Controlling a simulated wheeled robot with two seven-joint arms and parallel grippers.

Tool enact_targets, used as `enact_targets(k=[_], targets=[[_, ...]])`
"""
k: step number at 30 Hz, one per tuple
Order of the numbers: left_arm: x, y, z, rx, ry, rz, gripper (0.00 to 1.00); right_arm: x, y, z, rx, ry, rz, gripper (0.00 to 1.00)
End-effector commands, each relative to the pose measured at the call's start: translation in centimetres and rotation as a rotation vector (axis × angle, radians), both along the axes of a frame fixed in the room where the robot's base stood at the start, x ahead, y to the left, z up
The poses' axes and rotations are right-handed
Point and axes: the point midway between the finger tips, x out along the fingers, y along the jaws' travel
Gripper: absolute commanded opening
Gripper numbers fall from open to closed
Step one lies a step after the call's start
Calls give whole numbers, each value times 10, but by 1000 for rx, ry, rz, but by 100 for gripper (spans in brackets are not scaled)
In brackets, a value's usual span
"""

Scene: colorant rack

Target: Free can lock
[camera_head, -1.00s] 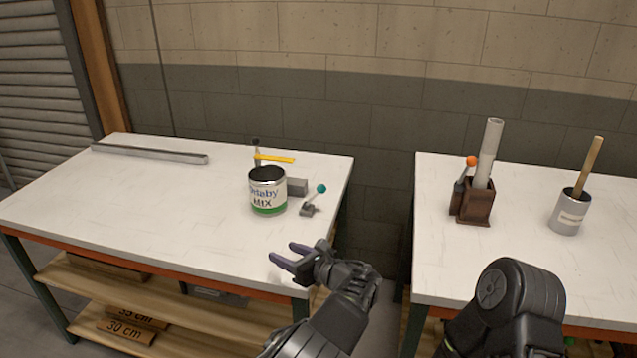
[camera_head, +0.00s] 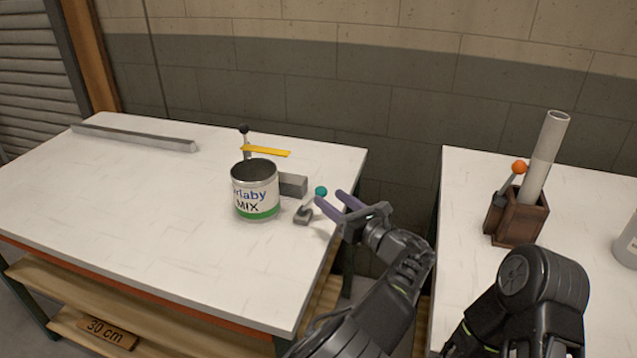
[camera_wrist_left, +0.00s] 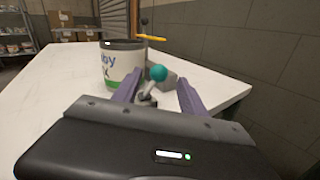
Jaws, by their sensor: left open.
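The open paint can (camera_head: 256,190), white with a green band, stands upright on the left table. To its right is a small grey lever lock (camera_head: 303,214) with a teal ball knob (camera_head: 321,191). My left gripper (camera_head: 332,200) is open, its purple fingers close to the knob. In the left wrist view, the knob (camera_wrist_left: 158,73) shows between and beyond the two fingertips, and the can (camera_wrist_left: 121,66) is to the left. I cannot tell whether a finger touches the knob. An arm link of mine shows at lower right; no right gripper is visible.
A grey block (camera_head: 292,185) and a black-knobbed post with a yellow bar (camera_head: 266,151) stand behind the can. A long metal bar (camera_head: 135,138) lies at the back left. The right table holds a brown holder (camera_head: 517,222) with a grey tube and orange-knobbed lever.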

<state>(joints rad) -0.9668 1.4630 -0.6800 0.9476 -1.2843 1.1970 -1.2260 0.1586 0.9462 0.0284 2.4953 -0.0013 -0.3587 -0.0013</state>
Motion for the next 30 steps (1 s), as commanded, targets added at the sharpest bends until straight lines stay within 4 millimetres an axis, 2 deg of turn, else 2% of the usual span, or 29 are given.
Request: enact_targets(k=[14, 25, 30], targets=[[7, 5, 0, -1, 1, 1, 50, 0, 0, 1, 0, 0, 0, 36], [49, 38, -1, -2, 1, 1, 50, 0, 0, 6, 0, 0, 0, 36], [60, 47, 0, -1, 1, 0, 50, 0, 0, 7, 0, 0, -1, 36]])
